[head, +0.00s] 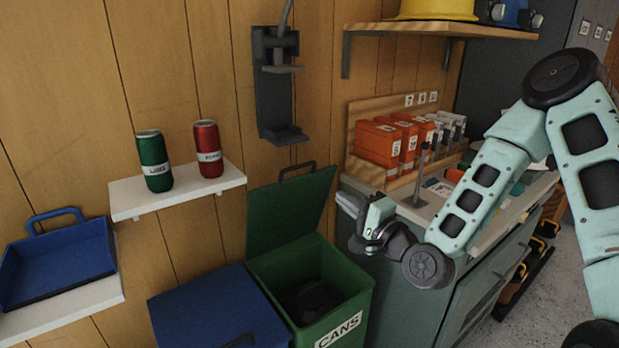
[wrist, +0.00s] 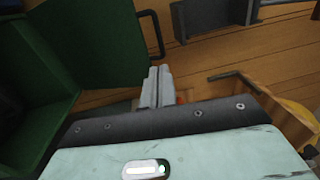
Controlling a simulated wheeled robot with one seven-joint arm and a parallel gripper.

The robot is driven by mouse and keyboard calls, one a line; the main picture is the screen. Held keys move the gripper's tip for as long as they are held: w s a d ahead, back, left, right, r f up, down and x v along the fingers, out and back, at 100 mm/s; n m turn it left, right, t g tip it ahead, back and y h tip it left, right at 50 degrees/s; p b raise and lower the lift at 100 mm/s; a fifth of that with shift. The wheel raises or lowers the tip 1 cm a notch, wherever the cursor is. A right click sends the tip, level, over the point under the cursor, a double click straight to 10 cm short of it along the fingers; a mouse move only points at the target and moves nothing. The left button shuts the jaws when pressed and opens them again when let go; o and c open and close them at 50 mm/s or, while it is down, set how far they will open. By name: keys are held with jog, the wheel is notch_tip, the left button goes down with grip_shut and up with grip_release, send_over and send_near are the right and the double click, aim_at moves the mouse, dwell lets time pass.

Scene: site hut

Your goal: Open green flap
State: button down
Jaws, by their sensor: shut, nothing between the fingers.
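The green bin (head: 335,310) stands on the floor with a "CANS" label on its front. Its green flap (head: 289,213) is raised and leans back toward the wooden wall, with a dark handle (head: 297,169) on its top edge. The bin's mouth is uncovered and its inside is dark. My gripper (head: 345,200) is to the right of the raised flap, apart from it, shut and empty. In the wrist view the closed fingers (wrist: 157,86) show at the middle, with the flap (wrist: 95,45) and its handle (wrist: 152,32) to their left.
A blue-lidded bin (head: 215,305) stands left of the green one. A white shelf (head: 180,196) holds a green can (head: 154,160) and a red can (head: 207,148). A blue tray (head: 58,258) sits at far left. A grey cabinet (head: 400,285) stands on the right, with orange boxes (head: 378,145) behind.

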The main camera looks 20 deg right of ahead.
aim_at(302, 165)
jog(key=p+x, duration=0.1)
jog(key=x, duration=1.2)
jog(key=shift+w, duration=0.25)
jog(key=shift+a, duration=0.1)
jog(key=shift+w+r+p, duration=0.2)
jog(key=shift+r+p, duration=0.05)
jog(key=shift+p, duration=0.2)
jog(key=w+a+r+g+h+p, duration=0.1)
jog(key=w+a+r+g+p, duration=0.1)
jog(key=w+p, duration=0.3)
jog(key=w+g, duration=0.1)
jog(key=w, duration=0.2)
jog(key=shift+a, duration=0.35)
jog(key=shift+r, duration=0.1)
